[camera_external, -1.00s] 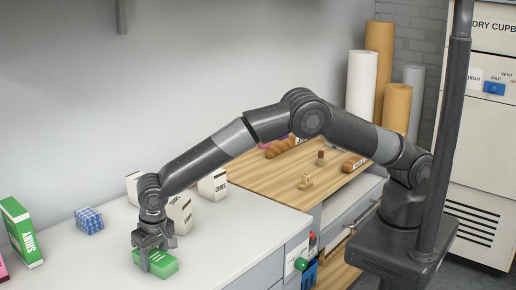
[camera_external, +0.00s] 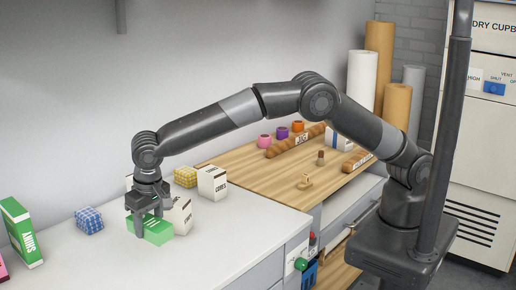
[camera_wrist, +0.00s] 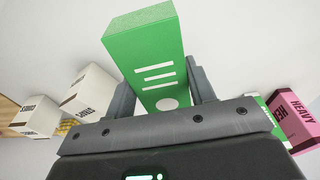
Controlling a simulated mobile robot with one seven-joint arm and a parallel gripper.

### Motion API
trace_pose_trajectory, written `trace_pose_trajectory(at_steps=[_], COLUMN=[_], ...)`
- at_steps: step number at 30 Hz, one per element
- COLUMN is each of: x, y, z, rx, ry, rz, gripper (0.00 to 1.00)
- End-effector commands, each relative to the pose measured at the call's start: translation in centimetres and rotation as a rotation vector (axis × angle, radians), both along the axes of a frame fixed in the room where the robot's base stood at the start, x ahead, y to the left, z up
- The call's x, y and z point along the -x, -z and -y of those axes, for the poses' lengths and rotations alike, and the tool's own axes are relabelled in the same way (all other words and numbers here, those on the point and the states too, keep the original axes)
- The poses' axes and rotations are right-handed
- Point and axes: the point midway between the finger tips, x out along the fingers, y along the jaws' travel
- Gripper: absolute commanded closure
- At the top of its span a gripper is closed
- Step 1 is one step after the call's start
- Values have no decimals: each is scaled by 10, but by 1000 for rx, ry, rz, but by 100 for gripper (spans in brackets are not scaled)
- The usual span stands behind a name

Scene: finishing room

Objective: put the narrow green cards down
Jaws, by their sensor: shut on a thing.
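The narrow green cards (camera_external: 155,232) are a slim green box with white bars on one face. My gripper (camera_external: 150,212) is shut on it over the white counter (camera_external: 100,262), in front of a white carton (camera_external: 184,216). In the wrist view the green cards (camera_wrist: 145,45) stick out between the two fingers of my gripper (camera_wrist: 162,88). I cannot tell whether the box's underside touches the counter. A taller green box marked SHINY (camera_external: 22,232) stands apart at the far left.
A pink box (camera_wrist: 293,115) shows in the wrist view. The counter's front part is clear.

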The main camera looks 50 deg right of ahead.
Motion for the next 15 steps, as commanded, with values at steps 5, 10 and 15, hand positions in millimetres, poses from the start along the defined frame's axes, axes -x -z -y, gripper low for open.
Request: trace_pose_trajectory(at_steps=[5, 10, 15], x=[-1, -6, -32], y=[-33, -59, -59], z=[-1, 5, 31], rx=[-6, -3, 0], ry=[0, 9, 47], rz=[4, 3, 2], gripper=[79, 79, 79])
